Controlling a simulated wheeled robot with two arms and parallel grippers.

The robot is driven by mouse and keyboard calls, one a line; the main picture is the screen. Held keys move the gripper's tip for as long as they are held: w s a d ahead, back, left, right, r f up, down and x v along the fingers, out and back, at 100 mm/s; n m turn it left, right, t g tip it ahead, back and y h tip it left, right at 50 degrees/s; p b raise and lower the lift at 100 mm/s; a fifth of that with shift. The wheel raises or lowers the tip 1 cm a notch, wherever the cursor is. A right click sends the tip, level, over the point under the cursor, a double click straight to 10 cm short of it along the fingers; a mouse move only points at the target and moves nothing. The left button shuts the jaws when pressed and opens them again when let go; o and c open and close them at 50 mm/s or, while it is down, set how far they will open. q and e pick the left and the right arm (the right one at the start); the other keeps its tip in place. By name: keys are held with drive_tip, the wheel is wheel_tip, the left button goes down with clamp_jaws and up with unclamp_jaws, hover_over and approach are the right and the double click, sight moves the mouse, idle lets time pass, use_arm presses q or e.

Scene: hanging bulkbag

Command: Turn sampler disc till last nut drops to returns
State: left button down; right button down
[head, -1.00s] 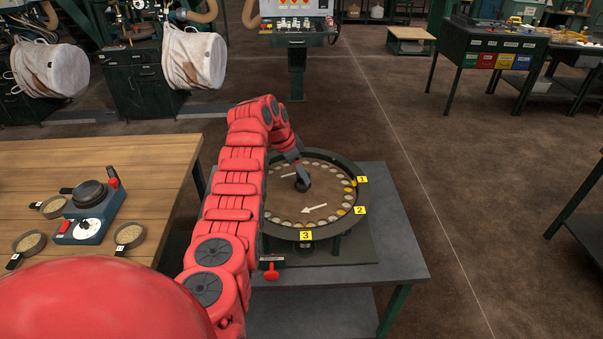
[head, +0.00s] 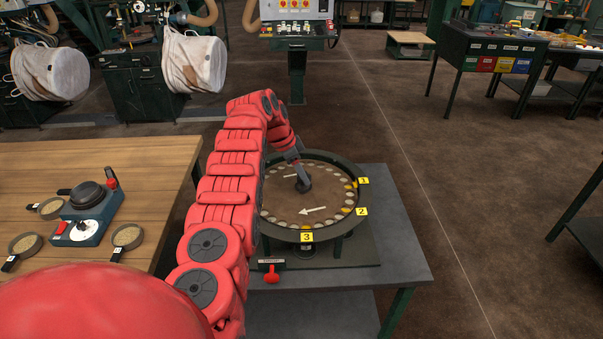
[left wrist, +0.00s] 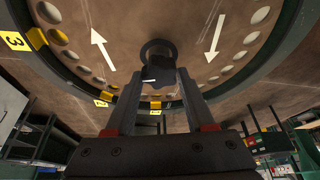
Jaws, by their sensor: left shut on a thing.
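The sampler disc (head: 290,203) is a round brown plate with pale round pockets along its edge and white arrows, inside a dark rim. Yellow tags 1 (head: 363,181), 2 (head: 361,211) and 3 (head: 307,237) sit on the rim's right and near sides. My left gripper (head: 303,185) is at the disc's centre, shut on the dark central knob. In the left wrist view its fingers flank the knob (left wrist: 158,58). My arm hides part of the disc's left edge. I cannot make out a nut for certain. My right gripper is out of view.
A wooden bench (head: 150,160) at left holds a small teal device (head: 83,228) and several pans. Open floor lies to the right.

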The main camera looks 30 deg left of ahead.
use_arm(q)
drive_tip(key=shift+c, duration=1.3)
unclamp_jaws()
drive_tip(key=shift+s+a+r, duration=0.15)
drive_tip(key=shift+r, duration=0.25)
drive_tip(key=p+v, duration=0.2)
drive_tip(key=v, duration=1.4)
drive_tip(key=shift+r, duration=0.25)
